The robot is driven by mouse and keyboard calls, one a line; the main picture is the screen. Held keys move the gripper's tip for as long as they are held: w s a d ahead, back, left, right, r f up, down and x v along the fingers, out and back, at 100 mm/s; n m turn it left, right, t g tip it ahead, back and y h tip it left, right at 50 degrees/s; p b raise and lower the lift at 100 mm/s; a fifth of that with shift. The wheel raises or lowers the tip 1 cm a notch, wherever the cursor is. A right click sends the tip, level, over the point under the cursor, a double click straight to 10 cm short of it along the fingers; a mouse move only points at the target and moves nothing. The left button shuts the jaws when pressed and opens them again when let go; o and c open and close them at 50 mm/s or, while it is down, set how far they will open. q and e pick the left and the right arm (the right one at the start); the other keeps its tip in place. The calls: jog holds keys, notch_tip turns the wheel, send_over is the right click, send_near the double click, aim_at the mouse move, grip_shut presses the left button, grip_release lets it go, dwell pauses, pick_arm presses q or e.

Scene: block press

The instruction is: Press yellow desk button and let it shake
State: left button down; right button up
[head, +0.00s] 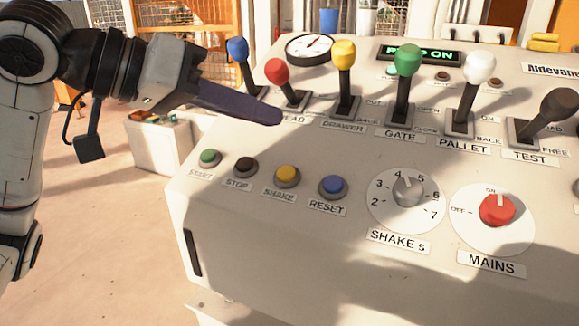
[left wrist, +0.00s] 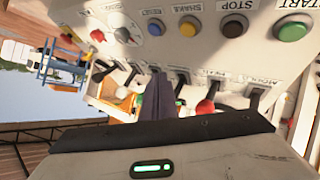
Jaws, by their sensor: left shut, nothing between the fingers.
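The yellow button (head: 287,176) sits on the sloping desk panel above a label reading SHAKE, between the black STOP button (head: 244,167) and the blue RESET button (head: 333,186). It also shows in the left wrist view (left wrist: 189,28), near the top. My left gripper (head: 272,115) is shut and empty. Its dark fingers point right, above the panel near the red-knobbed lever, apart from the yellow button. In the left wrist view the gripper fingers (left wrist: 158,90) show at the middle. My right gripper is not in view.
The green START button (head: 209,157) is at the panel's left. Several levers stand behind, including red (head: 277,70) and yellow (head: 344,55) knobs close to my left gripper. A SHAKE s dial (head: 408,192) and red MAINS switch (head: 497,210) lie to the right. A lit display (head: 420,54) reads partly hidden text ending ON.

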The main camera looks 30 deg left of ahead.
aim_at(286, 174)
pick_arm(q)
jog(key=w+f+b, duration=0.1)
jog(key=f+b, duration=0.1)
jog(key=w+f+b, duration=0.1)
jog(key=f+b, duration=0.1)
jog(key=w+f+b, duration=0.1)
jog(key=f+b, duration=0.1)
jog(key=f, duration=0.1)
jog(key=shift+w+f, duration=0.25)
jog(key=shift+f, duration=0.15)
jog(key=shift+w+f, duration=0.15)
dwell(0.8)
dwell(1.0)
jog(key=shift+f, duration=0.1)
